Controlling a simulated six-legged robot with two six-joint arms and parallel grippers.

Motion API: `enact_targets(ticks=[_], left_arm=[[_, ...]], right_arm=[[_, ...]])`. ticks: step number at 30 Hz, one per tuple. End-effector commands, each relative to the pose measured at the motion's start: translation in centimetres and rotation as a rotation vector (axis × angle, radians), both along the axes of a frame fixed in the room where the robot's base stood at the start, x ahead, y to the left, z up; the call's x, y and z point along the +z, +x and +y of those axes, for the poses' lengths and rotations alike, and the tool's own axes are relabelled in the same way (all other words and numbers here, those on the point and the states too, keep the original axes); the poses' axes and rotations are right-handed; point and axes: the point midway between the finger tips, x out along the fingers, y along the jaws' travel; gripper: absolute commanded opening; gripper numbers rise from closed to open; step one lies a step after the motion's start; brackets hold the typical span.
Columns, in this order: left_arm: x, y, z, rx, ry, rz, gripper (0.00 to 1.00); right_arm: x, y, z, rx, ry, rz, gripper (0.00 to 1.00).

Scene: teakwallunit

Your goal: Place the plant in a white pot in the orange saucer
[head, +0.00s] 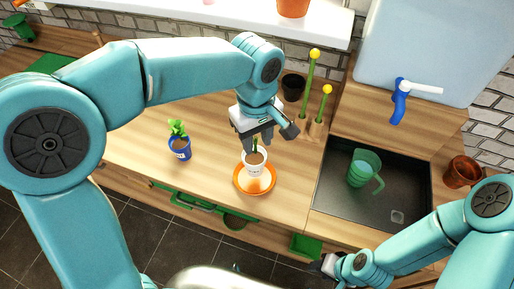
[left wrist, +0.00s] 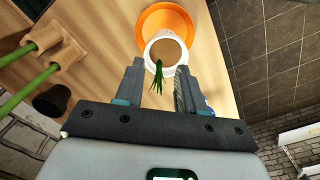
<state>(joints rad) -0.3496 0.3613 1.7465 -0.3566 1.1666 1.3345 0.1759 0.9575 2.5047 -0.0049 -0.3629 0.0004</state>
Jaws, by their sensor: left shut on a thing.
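The plant in a white pot (head: 255,168) is upright, with brown soil and thin green leaves. It stands in or just above the orange saucer (head: 241,187); I cannot tell whether its base touches. My left gripper (head: 258,143) is above the pot, shut on the plant. In the left wrist view the leaves are between the fingers (left wrist: 157,85), the white pot (left wrist: 151,52) is just beyond them and the orange saucer (left wrist: 162,14) shows behind. My right gripper (head: 326,264) is low at the front, partly hidden by its arm; its fingers are unclear.
A blue pot with a green plant (head: 180,147) stands to the left on the wooden counter. A sink (head: 395,190) with a green cup (head: 362,168) is to the right. A black pot (head: 292,87) and yellow-tipped green sticks (head: 308,85) stand behind.

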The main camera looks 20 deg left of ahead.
Motion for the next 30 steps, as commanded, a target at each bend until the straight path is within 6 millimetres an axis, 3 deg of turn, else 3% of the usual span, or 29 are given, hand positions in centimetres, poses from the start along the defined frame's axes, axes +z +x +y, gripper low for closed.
enact_targets(ticks=[7, 19, 20, 22, 30], left_arm=[[-3.8, 0.1, 0.0, -0.001, 0.002, 0.004, 0.00], [-4.5, 0.2, 0.0, 0.000, 0.001, 0.001, 0.00], [-4.5, 0.2, 0.0, -0.001, 0.001, 0.002, 0.42], [-4.4, 0.2, 0.0, -0.001, 0.001, 0.002, 0.64], [-4.3, 0.2, 0.0, -0.001, 0.001, 0.002, 0.64]], right_arm=[[0.0, 0.0, 0.0, 0.000, 0.000, 0.000, 0.43], [-0.4, 0.0, 0.0, 0.000, 0.000, 0.000, 0.43], [-0.4, 0.0, 0.0, 0.000, 0.000, 0.000, 0.43], [-0.3, 0.0, 0.0, 0.000, 0.000, 0.000, 0.43], [-0.2, 0.0, 0.0, 0.000, 0.000, 0.000, 0.43]])
